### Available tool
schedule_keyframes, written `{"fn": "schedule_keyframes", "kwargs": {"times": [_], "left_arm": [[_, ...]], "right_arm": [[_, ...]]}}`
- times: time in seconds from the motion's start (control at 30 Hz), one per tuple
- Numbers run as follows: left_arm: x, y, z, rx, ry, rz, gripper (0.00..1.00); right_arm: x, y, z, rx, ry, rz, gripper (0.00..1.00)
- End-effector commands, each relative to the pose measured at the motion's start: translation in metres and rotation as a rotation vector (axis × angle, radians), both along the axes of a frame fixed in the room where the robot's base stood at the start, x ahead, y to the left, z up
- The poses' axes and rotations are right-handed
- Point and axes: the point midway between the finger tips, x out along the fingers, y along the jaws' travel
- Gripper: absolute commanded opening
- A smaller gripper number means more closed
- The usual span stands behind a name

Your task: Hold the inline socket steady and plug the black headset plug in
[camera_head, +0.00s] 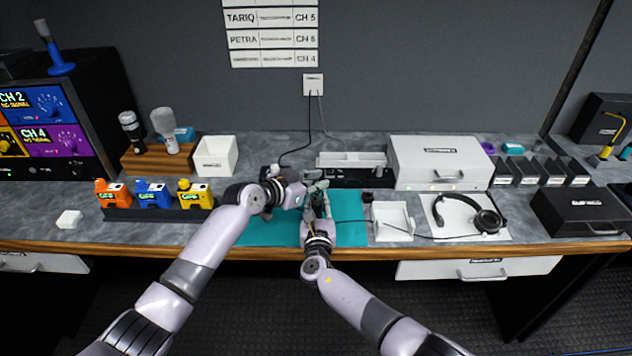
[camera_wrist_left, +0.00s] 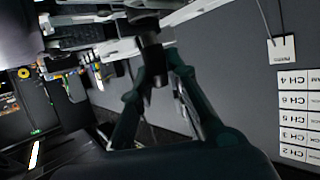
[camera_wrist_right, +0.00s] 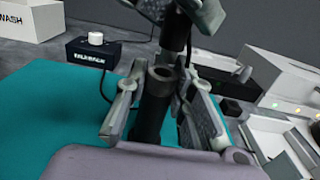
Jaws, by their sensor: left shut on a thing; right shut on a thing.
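My right gripper (camera_head: 318,212) is over the teal mat (camera_head: 262,230). In the right wrist view it (camera_wrist_right: 160,120) is shut on an upright black cylinder with an open round top, which looks like the inline socket (camera_wrist_right: 153,105). My left gripper (camera_head: 300,190) comes in from the left, close above. In the left wrist view it (camera_wrist_left: 155,72) is shut on a dark cylinder that looks like the black headset plug (camera_wrist_left: 151,58). In the right wrist view the plug (camera_wrist_right: 175,30) hangs just above and behind the socket's open top; I cannot tell if they touch.
The headset (camera_head: 485,220) lies on a white sheet at right, its cable running left toward my grippers. A white open tray (camera_head: 392,222) stands beside the mat. A talkback box (camera_wrist_right: 95,52) with a white knob sits behind. Coloured packs (camera_head: 153,194) stand at left.

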Motion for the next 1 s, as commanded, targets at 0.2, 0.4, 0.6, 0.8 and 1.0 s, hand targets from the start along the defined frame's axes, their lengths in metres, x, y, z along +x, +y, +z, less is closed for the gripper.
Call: {"fn": "schedule_keyframes", "kwargs": {"times": [0.2,0.4,0.6,0.8,1.0], "left_arm": [[0.000,0.000,0.000,-0.001,-0.001,0.000,0.00],[0.000,0.000,-0.004,-0.001,-0.001,0.000,0.00],[0.000,0.000,-0.009,-0.001,-0.001,0.000,0.00],[0.000,0.000,-0.014,0.000,0.000,-0.001,0.00],[0.000,0.000,-0.019,-0.001,0.000,-0.001,0.00]], "right_arm": [[0.000,0.000,0.000,0.000,0.000,0.000,0.00],[0.000,0.000,0.000,0.000,0.000,0.000,0.00],[0.000,0.000,0.000,0.000,0.000,0.000,0.00],[0.000,0.000,0.000,0.000,0.000,0.000,0.00],[0.000,0.000,0.000,0.000,0.000,0.000,0.00]]}}
